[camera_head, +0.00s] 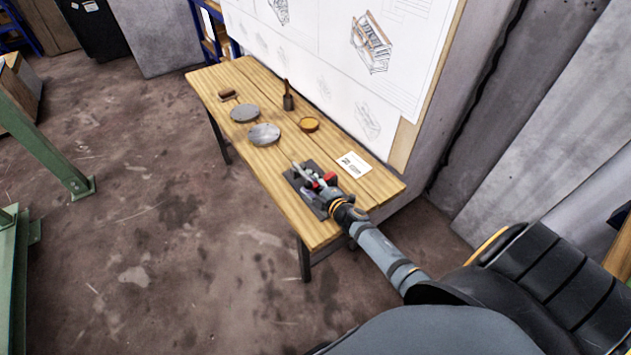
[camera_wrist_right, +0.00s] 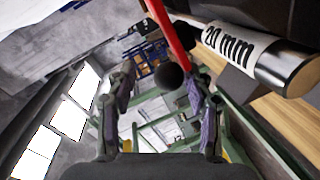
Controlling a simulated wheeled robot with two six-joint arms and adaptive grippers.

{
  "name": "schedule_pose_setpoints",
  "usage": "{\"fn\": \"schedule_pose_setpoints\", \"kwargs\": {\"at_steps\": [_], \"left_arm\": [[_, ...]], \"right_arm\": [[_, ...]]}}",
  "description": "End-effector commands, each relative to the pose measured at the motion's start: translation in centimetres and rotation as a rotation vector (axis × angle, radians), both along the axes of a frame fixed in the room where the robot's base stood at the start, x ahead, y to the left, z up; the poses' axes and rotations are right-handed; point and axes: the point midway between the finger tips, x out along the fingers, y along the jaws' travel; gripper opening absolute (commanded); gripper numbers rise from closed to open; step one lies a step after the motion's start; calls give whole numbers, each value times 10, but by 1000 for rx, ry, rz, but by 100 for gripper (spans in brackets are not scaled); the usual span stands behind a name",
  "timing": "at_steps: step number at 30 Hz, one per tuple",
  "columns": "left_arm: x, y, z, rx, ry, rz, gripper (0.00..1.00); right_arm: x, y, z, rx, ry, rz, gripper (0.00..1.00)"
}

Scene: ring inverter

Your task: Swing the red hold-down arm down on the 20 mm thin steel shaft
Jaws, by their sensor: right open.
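The steel shaft (camera_wrist_right: 245,48), with a white "20 mm" label, lies across the upper right of the right wrist view. The red hold-down arm (camera_wrist_right: 172,40) comes in from the top there, beside the shaft, and ends in a black ball knob (camera_wrist_right: 169,76). My right gripper (camera_wrist_right: 162,92) is open; the knob appears between its two fingers, but I cannot tell whether they touch it. In the head view my right gripper (camera_head: 338,203) is at the dark fixture plate (camera_head: 292,179), close to the red arm (camera_head: 328,179), partly covering the fixture. My left gripper is not in view.
The wooden table (camera_head: 235,165) also holds two grey discs (camera_head: 264,134), (camera_head: 244,113), an orange-topped round dish (camera_head: 308,124), a dark-headed tool (camera_head: 288,101), a brown roller-like piece (camera_head: 227,94) and a white card (camera_head: 354,164). A board with drawings stands behind.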

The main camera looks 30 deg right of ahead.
Motion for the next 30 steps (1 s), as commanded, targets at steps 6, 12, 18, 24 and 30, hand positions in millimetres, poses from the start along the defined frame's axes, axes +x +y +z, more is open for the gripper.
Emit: {"fn": "schedule_pose_setpoints", "kwargs": {"at_steps": [6,12,18,24,30], "left_arm": [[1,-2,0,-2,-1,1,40],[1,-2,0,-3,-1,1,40],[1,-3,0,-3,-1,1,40],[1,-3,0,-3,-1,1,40],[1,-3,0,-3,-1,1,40]], "right_arm": [[-48,-5,7,-1,5,1,52],[-80,-8,15,-1,4,2,52],[-101,-10,20,-1,1,3,52],[-111,-11,22,-1,2,1,52],[-112,-11,23,0,2,1,52]]}}
